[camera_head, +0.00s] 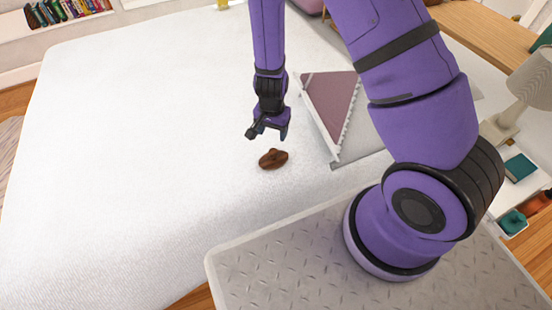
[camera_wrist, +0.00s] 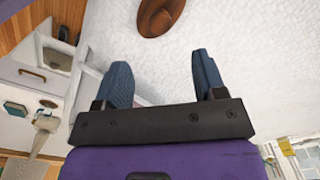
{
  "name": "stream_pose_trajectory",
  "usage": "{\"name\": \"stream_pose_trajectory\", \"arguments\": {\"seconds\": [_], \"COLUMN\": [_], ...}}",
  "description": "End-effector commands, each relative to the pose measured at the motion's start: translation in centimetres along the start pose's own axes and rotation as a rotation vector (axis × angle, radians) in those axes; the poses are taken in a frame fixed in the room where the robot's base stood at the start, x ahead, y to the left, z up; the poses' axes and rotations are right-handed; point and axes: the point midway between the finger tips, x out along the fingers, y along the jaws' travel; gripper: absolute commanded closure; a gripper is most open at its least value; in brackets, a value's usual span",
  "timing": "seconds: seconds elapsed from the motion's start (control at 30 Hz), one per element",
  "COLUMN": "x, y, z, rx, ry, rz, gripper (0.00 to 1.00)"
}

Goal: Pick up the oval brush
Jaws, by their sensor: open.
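The brown oval brush (camera_head: 273,158) lies on the white bed cover, near the bed's front edge. It also shows in the wrist view (camera_wrist: 160,17) at the top, partly cut off by the frame's edge. My gripper (camera_head: 268,133) is just behind the brush in the head view and apart from it. In the wrist view my gripper (camera_wrist: 164,80) shows two blue fingers spread wide with nothing between them. The brush is beyond the fingertips, roughly in line with the gap.
The white bed (camera_head: 140,150) is wide and clear to the left of the brush. A mauve triangular pillow-like item with pale trim (camera_head: 332,108) lies close on the right. A lamp (camera_head: 520,90) and a nightstand stand at far right.

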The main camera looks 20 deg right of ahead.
Motion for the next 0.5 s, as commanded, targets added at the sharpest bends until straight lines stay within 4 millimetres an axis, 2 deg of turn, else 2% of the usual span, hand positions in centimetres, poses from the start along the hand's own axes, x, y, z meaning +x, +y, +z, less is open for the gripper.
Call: {"name": "stream_pose_trajectory", "arguments": {"seconds": [0.33, 0.5], "x": [4.1, 5.5], "y": [0.2, 0.1], "z": [0.0, 0.0], "rx": [0.005, 0.004], "ry": [-0.002, -0.002], "rz": [0.006, 0.004], "gripper": [0.36, 0.36]}}
